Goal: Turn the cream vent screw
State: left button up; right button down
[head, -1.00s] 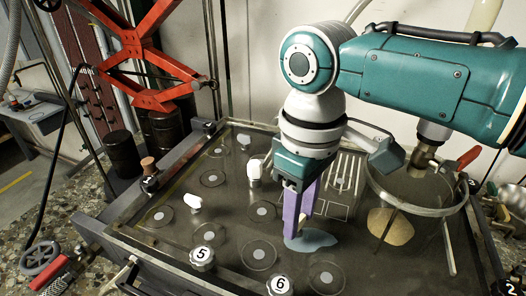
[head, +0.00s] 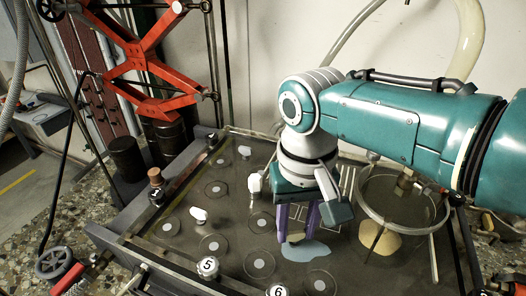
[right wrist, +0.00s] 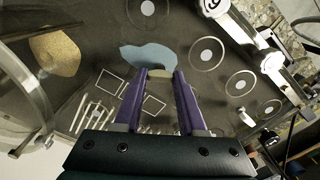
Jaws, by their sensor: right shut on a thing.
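My right gripper (head: 297,236) reaches down to the tank top, its purple fingers beside the blue-grey patch (head: 306,251). It is shut on a small cream piece (head: 295,239), apparently the cream vent screw, mostly hidden by the fingers. In the right wrist view the two purple fingertips (right wrist: 161,72) stand at the patch's edge, with a little cream showing around them. How far the screw is turned cannot be told. My left gripper is not in view.
Knobs marked 5 (head: 208,267) and 6 (head: 279,291) stand at the tank's front edge. Several white fittings (head: 199,215) stand among flat ringed discs. A round clear vessel (head: 365,207) with a metal rim is to the right of the gripper.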

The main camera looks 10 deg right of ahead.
jog(key=m, duration=0.3)
jog(key=shift+p, duration=0.4)
jog(key=shift+m, duration=1.4)
jog(key=shift+c, duration=2.4)
grip_release()
